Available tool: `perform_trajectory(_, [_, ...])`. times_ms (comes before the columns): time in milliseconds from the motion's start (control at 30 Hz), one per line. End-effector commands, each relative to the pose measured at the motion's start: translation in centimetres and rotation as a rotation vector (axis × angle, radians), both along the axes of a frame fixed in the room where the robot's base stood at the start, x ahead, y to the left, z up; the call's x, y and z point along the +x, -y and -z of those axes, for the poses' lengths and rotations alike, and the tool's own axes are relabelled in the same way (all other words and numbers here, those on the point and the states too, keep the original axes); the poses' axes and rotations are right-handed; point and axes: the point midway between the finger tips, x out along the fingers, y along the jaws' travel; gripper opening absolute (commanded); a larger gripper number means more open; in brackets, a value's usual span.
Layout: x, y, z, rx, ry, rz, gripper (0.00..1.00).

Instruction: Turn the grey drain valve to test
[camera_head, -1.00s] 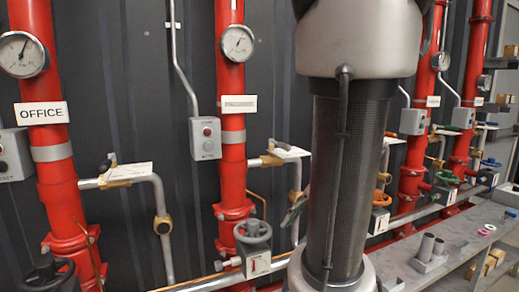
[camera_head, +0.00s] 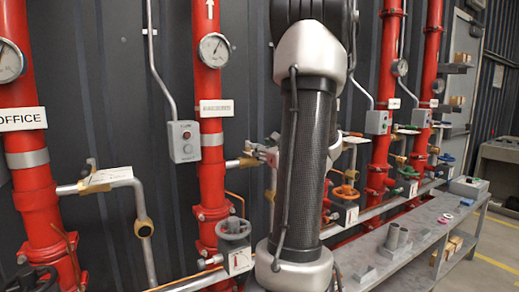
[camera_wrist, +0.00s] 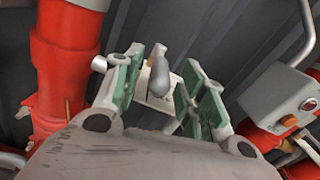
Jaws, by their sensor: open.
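The grey lever of a drain valve (camera_wrist: 158,76) shows in the wrist view above a pale plate, which is partly hidden. My gripper (camera_wrist: 163,84) is open, with its green-padded fingers on either side of the lever; I cannot tell whether they touch it. In the head view, my gripper (camera_head: 264,152) is at the end of the brass fitting (camera_head: 240,163) on the second red pipe, and my arm hides much of the valve there.
A similar valve with a white plate (camera_head: 108,178) is on the OFFICE pipe (camera_head: 38,200) at left. A grey button box (camera_head: 184,142) is left of the second pipe. Orange (camera_head: 345,192) and green (camera_head: 409,173) handwheels and a grey bench (camera_head: 400,262) are at right.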

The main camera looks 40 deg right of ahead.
Motion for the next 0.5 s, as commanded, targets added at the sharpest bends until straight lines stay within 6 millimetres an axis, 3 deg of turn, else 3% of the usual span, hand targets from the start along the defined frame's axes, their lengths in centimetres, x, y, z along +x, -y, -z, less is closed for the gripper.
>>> perform_trajectory(200, [2.2,0.5,0.0,0.0,0.0,-0.002,0.41])
perform_trajectory(500, [2.4,0.6,0.0,-0.002,-0.001,-0.001,0.39])
